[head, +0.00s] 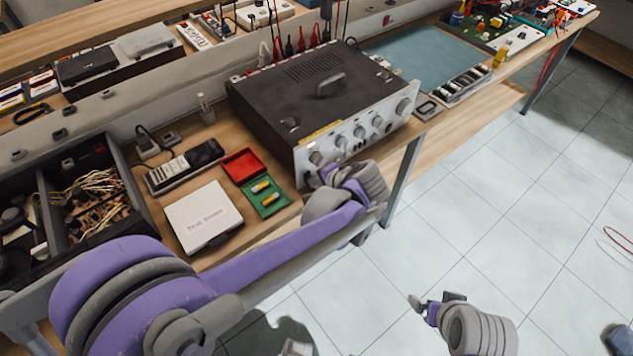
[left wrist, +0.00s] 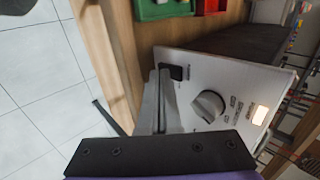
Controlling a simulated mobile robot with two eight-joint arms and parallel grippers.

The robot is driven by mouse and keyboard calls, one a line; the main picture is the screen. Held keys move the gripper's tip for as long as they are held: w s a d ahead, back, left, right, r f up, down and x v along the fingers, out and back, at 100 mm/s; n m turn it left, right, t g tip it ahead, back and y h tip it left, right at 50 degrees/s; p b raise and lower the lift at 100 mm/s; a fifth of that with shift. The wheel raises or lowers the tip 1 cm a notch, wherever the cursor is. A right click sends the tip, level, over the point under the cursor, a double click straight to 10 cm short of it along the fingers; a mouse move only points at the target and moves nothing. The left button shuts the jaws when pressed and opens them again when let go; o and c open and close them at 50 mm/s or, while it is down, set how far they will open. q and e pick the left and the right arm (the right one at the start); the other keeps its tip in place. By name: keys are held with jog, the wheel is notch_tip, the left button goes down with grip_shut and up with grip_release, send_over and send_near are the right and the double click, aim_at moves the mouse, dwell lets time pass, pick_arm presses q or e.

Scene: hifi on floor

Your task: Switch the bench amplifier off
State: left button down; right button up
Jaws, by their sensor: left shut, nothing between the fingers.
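The bench amplifier (head: 275,98) is a dark box with a silver front panel and a row of round knobs, standing on the wooden bench. The left wrist view shows its panel (left wrist: 225,72) close up, with a black rocker switch (left wrist: 173,72) near a corner, a grey knob (left wrist: 208,106) and a bright, lit-looking lamp (left wrist: 259,115). My left gripper (head: 322,172) is at the lower left of the front panel. Its shut, empty fingers (left wrist: 164,80) point at the switch; I cannot tell if they touch it. The switch's position is unclear. My right gripper (head: 430,306) hangs over the floor, away from the bench.
A dark bin of wires (head: 97,190) is further left. A blue mat (head: 425,52) lies to the right. The tiled floor in front is mostly clear.

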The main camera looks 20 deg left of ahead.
pick_arm(q)
jog(key=shift+a, duration=0.1)
jog(key=shift+w+r+p, duration=0.1)
jog(key=shift+r+p, duration=0.5)
jog(key=shift+r, duration=0.2)
pick_arm(e)
jog(key=shift+w+r, duration=0.1)
jog(key=shift+r, duration=0.45)
